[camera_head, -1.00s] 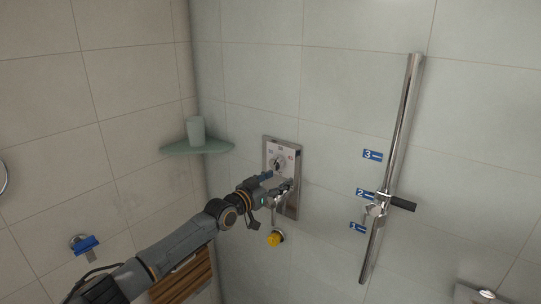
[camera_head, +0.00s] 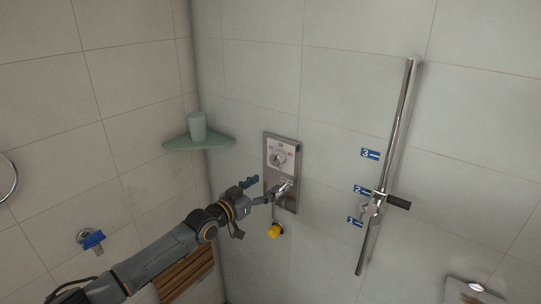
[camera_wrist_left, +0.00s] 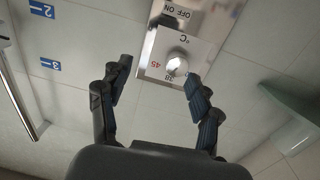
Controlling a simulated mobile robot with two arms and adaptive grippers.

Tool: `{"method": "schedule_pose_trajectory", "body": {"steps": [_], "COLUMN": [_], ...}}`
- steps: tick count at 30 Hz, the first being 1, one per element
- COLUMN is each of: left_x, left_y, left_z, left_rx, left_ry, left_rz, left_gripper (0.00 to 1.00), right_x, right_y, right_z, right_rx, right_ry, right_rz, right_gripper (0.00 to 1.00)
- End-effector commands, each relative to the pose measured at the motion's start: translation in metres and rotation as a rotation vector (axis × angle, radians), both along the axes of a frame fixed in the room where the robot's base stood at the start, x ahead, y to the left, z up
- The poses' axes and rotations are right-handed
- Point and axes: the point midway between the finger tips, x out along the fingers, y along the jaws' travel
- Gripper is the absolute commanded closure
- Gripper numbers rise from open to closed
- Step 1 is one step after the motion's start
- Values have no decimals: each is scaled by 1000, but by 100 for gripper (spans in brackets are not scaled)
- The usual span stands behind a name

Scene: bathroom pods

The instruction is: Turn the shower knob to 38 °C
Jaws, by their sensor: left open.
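The chrome shower knob (camera_head: 279,157) is on the upper part of a metal wall panel (camera_head: 291,205), inside a white temperature dial. In the left wrist view the knob (camera_wrist_left: 178,66) shows upside down, with "45" and "38" printed around it and "°C" beside it. I cannot read the exact setting. My left gripper (camera_head: 262,189) is open and empty, in front of the panel and below left of the knob, apart from it. In the wrist view its two fingers (camera_wrist_left: 158,70) are spread, with the knob between them in the picture. My right gripper is not in view.
A chrome lever (camera_head: 284,188) is on the panel's lower half, close to my gripper. A yellow fitting (camera_head: 274,231) is below. A corner shelf (camera_head: 198,142) holds a cup (camera_head: 197,125). A shower rail (camera_head: 389,150) stands right, with blue number tags.

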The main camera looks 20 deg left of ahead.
Motion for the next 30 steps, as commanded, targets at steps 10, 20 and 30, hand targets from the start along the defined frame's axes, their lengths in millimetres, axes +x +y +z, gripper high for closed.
{"method": "schedule_pose_trajectory", "body": {"steps": [10, 20, 30], "left_x": [-24, -35, -35], "left_y": [7, 11, 11], "left_z": [-1, 0, 0], "left_rx": [1, 1, 1], "left_ry": [2, 1, 1], "left_rz": [-2, -2, -2], "left_gripper": [37, 37, 37], "right_x": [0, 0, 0], "right_y": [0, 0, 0], "right_z": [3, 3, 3], "right_rx": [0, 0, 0], "right_ry": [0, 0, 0], "right_rz": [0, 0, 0], "right_gripper": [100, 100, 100]}}
